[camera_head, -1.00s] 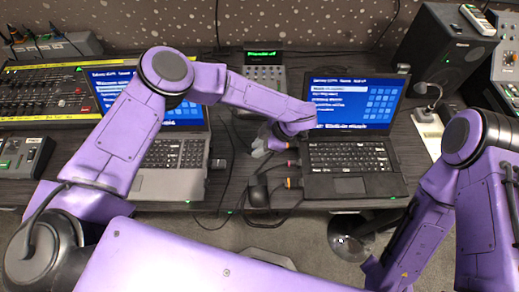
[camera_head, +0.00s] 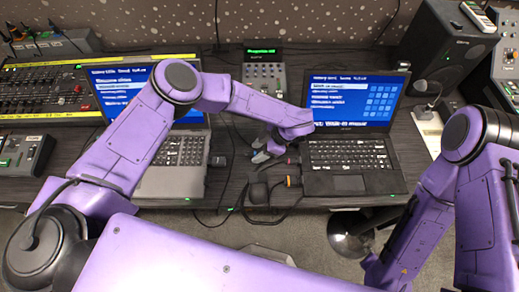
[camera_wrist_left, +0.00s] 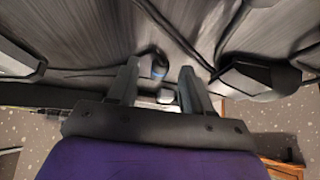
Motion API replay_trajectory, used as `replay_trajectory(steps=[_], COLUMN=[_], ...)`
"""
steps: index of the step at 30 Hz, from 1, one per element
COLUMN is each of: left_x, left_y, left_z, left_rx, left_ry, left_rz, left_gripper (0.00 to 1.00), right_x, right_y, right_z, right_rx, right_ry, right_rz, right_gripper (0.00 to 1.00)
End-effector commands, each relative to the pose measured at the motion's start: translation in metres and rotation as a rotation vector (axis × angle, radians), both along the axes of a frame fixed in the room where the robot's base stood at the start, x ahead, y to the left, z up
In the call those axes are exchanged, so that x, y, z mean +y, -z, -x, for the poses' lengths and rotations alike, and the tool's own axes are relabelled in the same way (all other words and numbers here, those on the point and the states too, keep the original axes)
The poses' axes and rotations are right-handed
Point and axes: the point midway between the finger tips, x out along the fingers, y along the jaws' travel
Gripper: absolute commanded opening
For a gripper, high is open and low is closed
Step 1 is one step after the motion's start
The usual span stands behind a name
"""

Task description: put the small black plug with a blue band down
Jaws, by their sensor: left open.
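The small black plug with a blue band (camera_wrist_left: 158,68) shows in the left wrist view, beyond and between the two fingertips. It appears apart from both fingers; I cannot tell whether it rests on the desk. In the head view I cannot make it out. My left gripper (camera_head: 263,153) is over the desk between the two laptops, just left of the right laptop. In the left wrist view my left gripper (camera_wrist_left: 160,80) has its fingers spread with a gap between them. My right gripper is outside the views; only my right arm shows.
The left laptop (camera_head: 172,180) and right laptop (camera_head: 348,184) stand open on the dark desk (camera_head: 228,170). A black mouse-like object (camera_head: 258,192) and cables lie near the front edge. A small device with a green display (camera_head: 264,72) stands behind. A speaker (camera_head: 440,48) is at right.

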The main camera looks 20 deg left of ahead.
Motion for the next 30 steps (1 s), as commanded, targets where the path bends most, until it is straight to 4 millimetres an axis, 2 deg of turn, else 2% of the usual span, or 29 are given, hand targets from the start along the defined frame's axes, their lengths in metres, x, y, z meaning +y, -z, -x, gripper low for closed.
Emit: replay_trajectory(steps=[3, 5, 12, 18, 22, 30], left_x=[-0.001, -0.008, -0.042, -0.061, -0.065, -0.065], left_y=[-0.009, -0.015, -0.065, -0.096, -0.104, -0.105], left_z=[-0.001, -0.004, -0.014, -0.018, -0.019, -0.019], left_rx=[-0.002, -0.005, -0.007, -0.003, 0.000, 0.001], left_ry=[0.000, 0.001, 0.002, 0.000, 0.000, 0.001], left_rz=[0.000, 0.002, 0.000, -0.001, 0.000, 0.000], left_gripper=[0.49, 0.49, 0.49, 0.49, 0.49, 0.49], right_x=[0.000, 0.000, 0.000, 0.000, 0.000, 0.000], right_y=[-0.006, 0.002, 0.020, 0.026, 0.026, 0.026], right_z=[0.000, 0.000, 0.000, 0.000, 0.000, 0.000], right_rx=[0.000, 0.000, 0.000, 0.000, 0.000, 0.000], right_ry=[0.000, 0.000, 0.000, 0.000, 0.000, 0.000], right_rz=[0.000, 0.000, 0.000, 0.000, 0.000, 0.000], right_gripper=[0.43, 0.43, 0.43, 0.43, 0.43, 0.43])
